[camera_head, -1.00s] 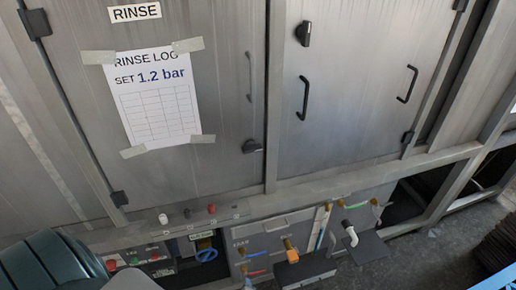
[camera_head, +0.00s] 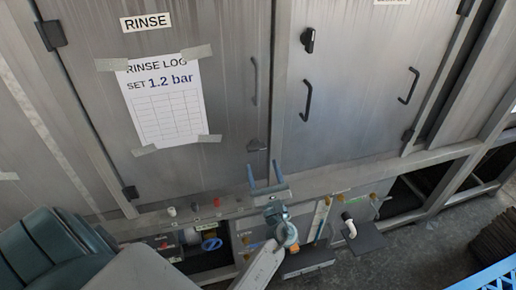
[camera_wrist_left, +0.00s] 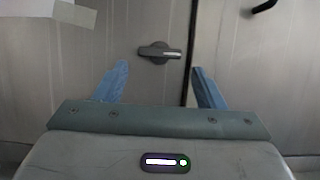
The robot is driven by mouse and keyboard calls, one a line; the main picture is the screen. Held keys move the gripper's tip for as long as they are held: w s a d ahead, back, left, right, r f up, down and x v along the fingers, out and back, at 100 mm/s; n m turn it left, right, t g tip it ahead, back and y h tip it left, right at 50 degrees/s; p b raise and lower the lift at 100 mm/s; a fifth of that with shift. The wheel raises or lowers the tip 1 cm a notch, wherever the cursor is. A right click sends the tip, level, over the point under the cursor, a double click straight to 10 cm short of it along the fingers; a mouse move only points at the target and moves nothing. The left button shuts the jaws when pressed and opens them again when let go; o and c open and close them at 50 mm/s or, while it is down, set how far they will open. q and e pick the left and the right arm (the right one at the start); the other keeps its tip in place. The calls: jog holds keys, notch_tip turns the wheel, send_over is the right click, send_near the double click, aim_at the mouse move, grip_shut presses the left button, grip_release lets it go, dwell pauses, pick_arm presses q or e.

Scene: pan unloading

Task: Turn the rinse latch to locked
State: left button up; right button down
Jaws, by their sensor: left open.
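The rinse latch (camera_head: 256,145) is a dark turn-handle low on the right edge of the grey RINSE door (camera_head: 190,60). In the left wrist view the latch (camera_wrist_left: 158,52) lies roughly level, with a pale stripe on its right half. My left gripper (camera_head: 264,170) is open and empty, just below the latch in the head view. In the left wrist view its two blue fingers (camera_wrist_left: 160,72) stand on either side of the latch's line, with the latch beyond their tips. No contact shows. My right gripper is not in view.
The door to the right has a similar latch (camera_head: 308,40), set upright, and a black handle (camera_head: 307,100). A taped rinse log sheet (camera_head: 163,100) hangs on the RINSE door. Below runs a ledge with knobs (camera_head: 217,203), and a white pipe elbow (camera_head: 348,222) sticks out.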

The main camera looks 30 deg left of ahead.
aim_at(258, 150)
pick_arm(q)
jog(key=p+x, duration=0.1)
jog(key=x, duration=0.4)
jog(key=shift+r+p, duration=0.1)
jog(key=shift+p, duration=0.3)
jog(key=shift+w+a+r, duration=0.1)
jog(key=shift+w+a, duration=0.35)
jog(key=shift+a, duration=0.05)
jog(key=shift+c, duration=0.2)
jog(key=c, duration=0.7)
jog(key=shift+o, duration=0.2)
